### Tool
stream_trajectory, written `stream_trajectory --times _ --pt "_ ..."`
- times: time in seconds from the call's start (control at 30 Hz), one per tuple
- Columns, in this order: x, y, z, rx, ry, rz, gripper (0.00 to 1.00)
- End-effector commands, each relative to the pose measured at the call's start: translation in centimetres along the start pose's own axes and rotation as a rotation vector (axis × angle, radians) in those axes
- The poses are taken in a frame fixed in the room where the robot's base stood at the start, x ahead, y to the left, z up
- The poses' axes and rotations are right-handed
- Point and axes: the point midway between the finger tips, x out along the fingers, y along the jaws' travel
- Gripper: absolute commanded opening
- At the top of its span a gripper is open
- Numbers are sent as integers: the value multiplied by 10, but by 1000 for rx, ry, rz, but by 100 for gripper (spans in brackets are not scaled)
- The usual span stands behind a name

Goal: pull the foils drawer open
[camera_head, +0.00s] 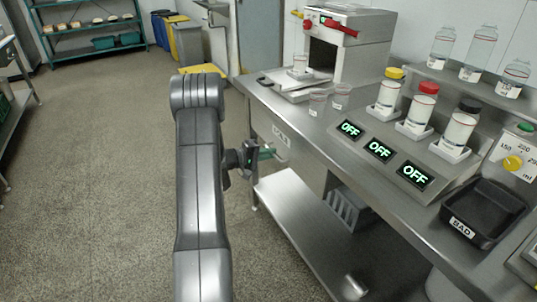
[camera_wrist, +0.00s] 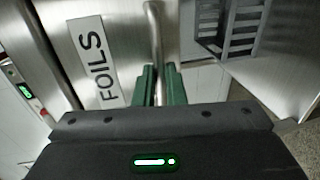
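The foils drawer has a steel front with a white FOILS label (camera_wrist: 97,62) in the wrist view. Its bar handle (camera_wrist: 153,35) runs beside the label. The drawer front (camera_head: 272,128) shows small under the bench edge in the head view, and I see no clear gap around it. My gripper (camera_wrist: 160,84) has its green fingers on both sides of the handle, close against it with hardly any space left, so it looks shut on the bar. In the head view my gripper (camera_head: 266,153) is at the drawer front, partly hidden by my arm.
The steel bench (camera_head: 310,125) carries a machine (camera_head: 352,45), jars, cups and OFF displays (camera_head: 380,151). A lower shelf (camera_head: 310,225) juts out below the drawer. A grey crate (camera_head: 345,208) is under the bench. The floor (camera_head: 110,190) left of my arm is clear.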

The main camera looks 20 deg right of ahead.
Motion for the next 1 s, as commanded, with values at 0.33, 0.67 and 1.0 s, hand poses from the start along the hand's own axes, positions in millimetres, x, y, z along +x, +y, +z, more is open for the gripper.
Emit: stream_trajectory --times 0.33,0.67,1.0 --pt "-2 -1 0 0 0 0 0" --pt "-42 -14 -1 0 4 1 0" --pt "-132 -34 -2 0 6 0 0"
